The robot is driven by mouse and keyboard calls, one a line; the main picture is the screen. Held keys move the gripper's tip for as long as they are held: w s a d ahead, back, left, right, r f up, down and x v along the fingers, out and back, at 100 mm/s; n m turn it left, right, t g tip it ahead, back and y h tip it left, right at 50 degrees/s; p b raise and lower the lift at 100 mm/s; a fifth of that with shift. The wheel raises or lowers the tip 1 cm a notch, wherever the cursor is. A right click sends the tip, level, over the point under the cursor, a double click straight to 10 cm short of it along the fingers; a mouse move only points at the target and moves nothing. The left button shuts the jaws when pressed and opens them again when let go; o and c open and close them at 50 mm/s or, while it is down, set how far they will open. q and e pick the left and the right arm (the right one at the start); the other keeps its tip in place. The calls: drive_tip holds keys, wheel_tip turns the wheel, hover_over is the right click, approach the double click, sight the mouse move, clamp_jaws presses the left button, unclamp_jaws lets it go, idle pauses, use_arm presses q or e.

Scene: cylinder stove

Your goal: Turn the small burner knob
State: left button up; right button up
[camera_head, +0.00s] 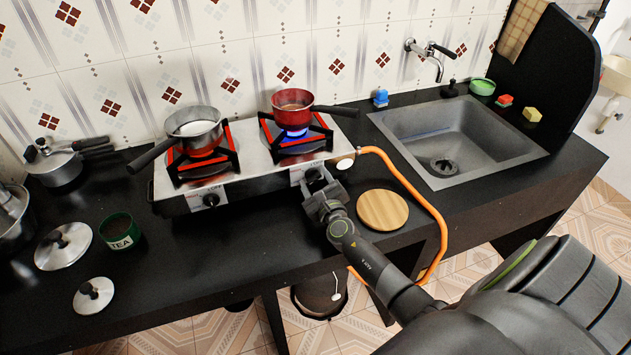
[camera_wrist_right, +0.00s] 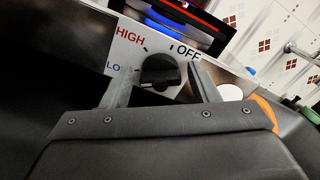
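A two-burner stove (camera_head: 258,150) stands on the black counter. Its right burner (camera_head: 297,139) shows a blue flame under a red pan (camera_head: 292,110). The right black knob (camera_wrist_right: 160,71) is on the stove's front panel, with HIGH, LO and OFF printed around it; its exact pointing is hard to tell. My right gripper (camera_head: 318,187) is at this knob. In the wrist view its two fingers are apart, one on each side of the knob, with gaps showing. A left black knob (camera_head: 211,199) sits below the other burner. My left gripper is not in view.
A grey pan (camera_head: 195,130) is on the left burner. An orange hose (camera_head: 425,200) curves from the stove's right side around a round wooden board (camera_head: 383,210). A sink (camera_head: 455,140) is at the right. A TEA tin (camera_head: 120,232) and lids are at the left.

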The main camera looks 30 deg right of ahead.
drive_tip(key=c, duration=0.7)
drive_tip(key=shift+c, duration=0.2)
